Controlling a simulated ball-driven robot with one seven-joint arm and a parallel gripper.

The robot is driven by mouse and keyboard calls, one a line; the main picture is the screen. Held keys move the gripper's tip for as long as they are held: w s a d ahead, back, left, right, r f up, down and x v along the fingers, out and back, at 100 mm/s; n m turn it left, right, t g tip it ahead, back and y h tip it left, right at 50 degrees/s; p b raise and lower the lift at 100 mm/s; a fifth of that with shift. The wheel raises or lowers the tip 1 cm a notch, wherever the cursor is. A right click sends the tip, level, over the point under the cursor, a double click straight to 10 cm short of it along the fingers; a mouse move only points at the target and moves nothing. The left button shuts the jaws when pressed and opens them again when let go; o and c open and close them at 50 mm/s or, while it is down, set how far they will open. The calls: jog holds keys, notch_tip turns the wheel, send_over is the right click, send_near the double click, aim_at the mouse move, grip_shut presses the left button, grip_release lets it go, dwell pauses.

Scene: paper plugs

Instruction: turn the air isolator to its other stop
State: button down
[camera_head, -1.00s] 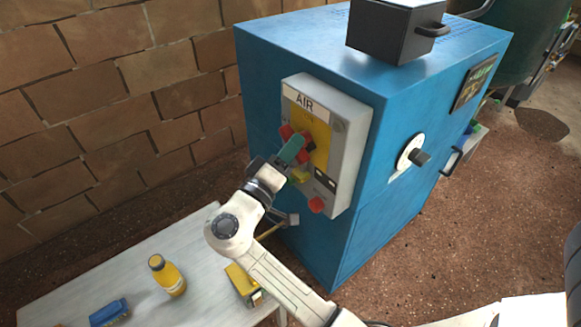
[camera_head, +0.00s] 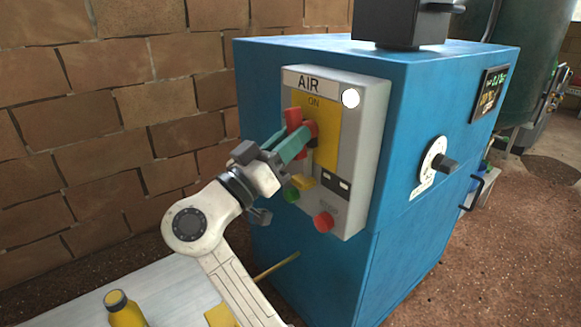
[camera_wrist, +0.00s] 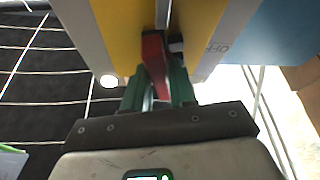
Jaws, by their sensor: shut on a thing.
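The air isolator (camera_head: 328,125) has a yellow plate on a grey box marked AIR, with ON written near the top. Its red handle (camera_head: 293,119) stands out from the plate, roughly upright. My gripper (camera_head: 300,142) reaches it from the lower left with teal fingers shut on the handle. The wrist view shows the red handle (camera_wrist: 154,55) between the two fingers (camera_wrist: 159,88). Part of an OFF marking shows there beside the yellow plate. The fingers hide part of the handle. A round lamp (camera_head: 350,98) at the box's upper right glows white.
A green button (camera_head: 291,194) and a red button (camera_head: 323,221) sit low on the grey box, close under my gripper. The blue cabinet (camera_head: 410,240) carries a dial (camera_head: 433,165) on its right side. A table with a yellow bottle (camera_head: 125,312) stands below my arm.

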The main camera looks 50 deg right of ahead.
jog(key=m+g+b, duration=0.1)
jog(key=b, duration=0.1)
jog(key=m+g+b, duration=0.1)
jog(key=m+b, duration=0.1)
jog(key=shift+f+m, duration=0.3)
jog(key=shift+r+m+b, duration=0.2)
jog(key=shift+m+b, duration=0.2)
jog(key=shift+b, duration=0.1)
jog(key=c, duration=1)
grip_release()
jog(key=shift+w, duration=0.1)
jog(key=shift+c, duration=0.2)
jog(key=shift+a, duration=0.1)
jog(key=p+v, duration=0.2)
jog(key=v, duration=0.8)
jog(key=shift+w+a, duration=0.25)
